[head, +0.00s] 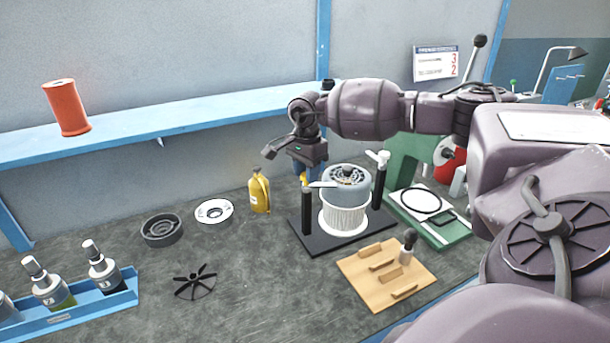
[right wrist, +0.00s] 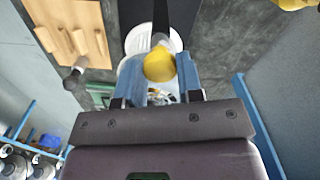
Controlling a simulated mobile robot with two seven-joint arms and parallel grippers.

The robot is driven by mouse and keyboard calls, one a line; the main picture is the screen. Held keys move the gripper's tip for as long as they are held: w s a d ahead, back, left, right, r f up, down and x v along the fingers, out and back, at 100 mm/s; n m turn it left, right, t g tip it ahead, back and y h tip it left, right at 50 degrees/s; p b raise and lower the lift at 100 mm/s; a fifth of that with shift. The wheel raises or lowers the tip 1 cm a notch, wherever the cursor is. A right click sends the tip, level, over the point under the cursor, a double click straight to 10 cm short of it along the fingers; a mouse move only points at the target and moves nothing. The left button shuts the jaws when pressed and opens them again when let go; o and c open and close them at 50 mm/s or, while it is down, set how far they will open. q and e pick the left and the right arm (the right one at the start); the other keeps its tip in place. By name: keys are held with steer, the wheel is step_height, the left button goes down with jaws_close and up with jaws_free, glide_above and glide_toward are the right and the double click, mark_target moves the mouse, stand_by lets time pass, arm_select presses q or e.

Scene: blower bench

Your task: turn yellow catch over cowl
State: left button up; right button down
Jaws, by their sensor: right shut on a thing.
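The yellow catch (head: 304,180) sits at the top of the left black post (head: 307,212) beside the cowl. My right gripper (head: 304,174) is shut on it from above. In the right wrist view the yellow knob (right wrist: 160,66) shows between my blue fingers (right wrist: 160,84). A pale flat arm (head: 323,184) points from the post top to the cowl's left edge; I cannot tell whether it rests on it. The grey round cowl (head: 348,176) sits on a white ribbed cylinder (head: 343,215). A white catch (head: 379,159) tops the right post (head: 379,188). My left gripper is out of view.
A yellow bottle (head: 260,193) stands just left of the fixture's dark base (head: 318,249). A wooden board (head: 372,286) with pegs lies in front, and a green tray (head: 453,234) to the right. The black fan wheel (head: 195,282) lies left, with free bench around it.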

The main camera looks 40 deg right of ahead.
steer(key=shift+f+n+b, duration=0.1)
steer(key=shift+n+b, duration=0.25)
steer(key=shift+n, duration=0.95)
steer(key=shift+n+b, duration=0.5)
steer(key=shift+n, duration=0.4)
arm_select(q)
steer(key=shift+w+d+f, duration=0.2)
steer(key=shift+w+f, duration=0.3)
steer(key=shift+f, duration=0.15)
arm_select(e)
steer(key=shift+n, duration=0.3)
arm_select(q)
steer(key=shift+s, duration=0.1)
arm_select(e)
steer(key=shift+r, duration=0.2)
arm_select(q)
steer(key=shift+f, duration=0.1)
arm_select(e)
steer(key=c, duration=0.8)
jaws_free()
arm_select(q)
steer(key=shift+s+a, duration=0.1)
arm_select(e)
step_height(320, 180, up, 11)
steer(key=shift+f, duration=0.1)
